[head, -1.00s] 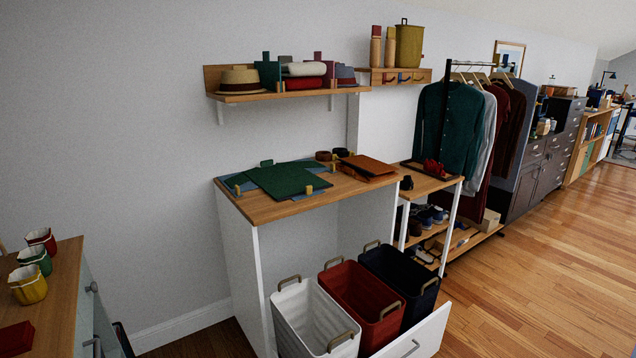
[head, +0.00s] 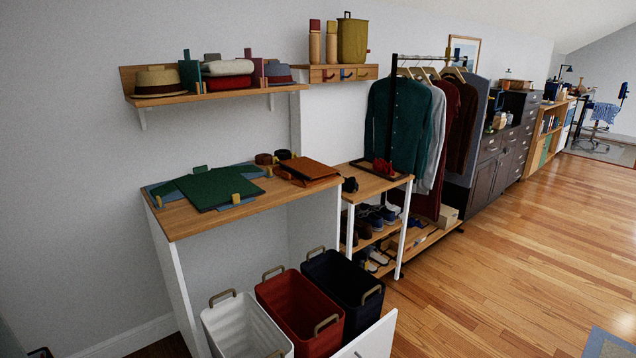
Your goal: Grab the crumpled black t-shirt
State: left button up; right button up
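I see no crumpled black t-shirt that I can make out in the head view. A dark navy bin (head: 343,290) stands at the right of three laundry bins, and its inside is too dark to tell whether anything lies in it. A green folded garment (head: 212,187) lies on the wooden folding table (head: 180,223). Neither of my grippers is in view.
A red bin (head: 299,311) and a white bin (head: 245,330) stand beside the navy one. A clothes rack (head: 393,105) with hanging garments and a shoe shelf (head: 402,240) stand to the right. Open wooden floor (head: 500,270) fills the right side.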

aim_at(350, 184)
jog(key=i+l+z, duration=0.2)
jog(key=l+z, duration=0.15)
jog(key=i+l+z, duration=1.05)
jog(key=i+z, duration=0.15)
jog(key=i, duration=0.15)
jog(key=i+u, duration=0.2)
jog(key=i, duration=0.5)
jog(key=i+l+u, duration=0.2)
jog(key=i, duration=0.5)
jog(key=i+u, duration=0.5)
jog(key=i+l+u, duration=0.2)
jog(key=i+u, duration=0.25)
jog(key=i, duration=0.2)
